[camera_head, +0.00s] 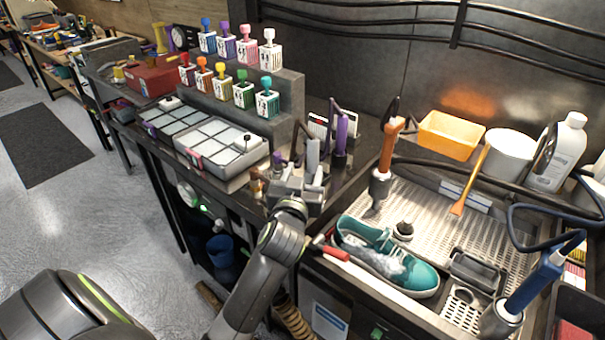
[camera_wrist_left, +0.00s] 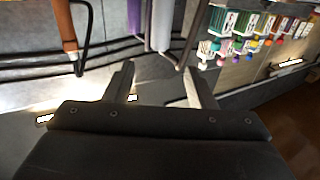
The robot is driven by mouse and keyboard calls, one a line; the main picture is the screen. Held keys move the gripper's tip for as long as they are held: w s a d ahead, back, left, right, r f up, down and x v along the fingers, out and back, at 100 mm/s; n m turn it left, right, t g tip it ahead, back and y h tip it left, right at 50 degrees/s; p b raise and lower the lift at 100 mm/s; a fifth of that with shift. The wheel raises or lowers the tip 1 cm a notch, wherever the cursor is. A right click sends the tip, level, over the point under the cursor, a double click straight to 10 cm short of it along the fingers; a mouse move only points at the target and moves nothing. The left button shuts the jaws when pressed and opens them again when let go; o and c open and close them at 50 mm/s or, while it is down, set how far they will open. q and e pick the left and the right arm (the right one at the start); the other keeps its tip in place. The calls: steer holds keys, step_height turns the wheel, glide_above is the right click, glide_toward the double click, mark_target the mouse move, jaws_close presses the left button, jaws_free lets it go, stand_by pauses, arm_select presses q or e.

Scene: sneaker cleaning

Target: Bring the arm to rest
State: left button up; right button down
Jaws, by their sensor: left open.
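My left gripper (camera_head: 304,155) is at the bench edge, between the paint trays and the wash tray, with its fingers pointing toward the back wall. In the left wrist view its two fingers (camera_wrist_left: 160,85) stand apart with nothing between them. A teal sneaker (camera_head: 388,258) with whitish patches, perhaps foam, lies on the perforated wash tray (camera_head: 475,228) to the right of my left arm. My right gripper is not in view.
A purple tool (camera_head: 341,133) stands close beyond the left gripper. An orange-handled tool (camera_head: 391,143) stands to its right. A white-panelled tray (camera_head: 222,146) and stepped rack of colored bottles (camera_head: 243,95) are left. A yellow bin (camera_head: 450,134) stands behind. The floor (camera_head: 130,215) at left is open.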

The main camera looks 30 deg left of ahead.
arm_select(q)
steer(key=s+f+g, duration=0.1)
steer(key=f, duration=0.1)
steer(key=s+a+f+g, duration=0.1)
steer(key=s+f, duration=0.1)
steer(key=s+f+g, duration=0.1)
steer(key=s+f, duration=0.1)
steer(key=shift+s+a+f, duration=0.15)
steer(key=shift+a+f, duration=0.15)
steer(key=shift+f, duration=0.05)
steer(key=s+d+f+m+g+h, duration=0.15)
steer(key=s+f+g, duration=0.45)
steer(key=s, duration=0.7)
steer(key=s+d+f+m+g+h, duration=0.1)
steer(key=s+f+m+g+h, duration=0.2)
steer(key=s+f, duration=0.75)
steer(key=s+a+f+n+g, duration=0.1)
steer(key=s+f, duration=0.1)
steer(key=f, duration=0.9)
steer(key=s+a+f+g, duration=0.1)
steer(key=s+f+g, duration=0.1)
steer(key=f, duration=0.9)
steer(key=s+d+f+g, duration=0.1)
steer(key=s+f, duration=1.3)
steer(key=f, duration=0.2)
steer(key=shift+s+d+h, duration=0.35)
steer(key=shift+s, duration=0.05)
steer(key=c, duration=0.3)
steer(key=shift+s, duration=0.1)
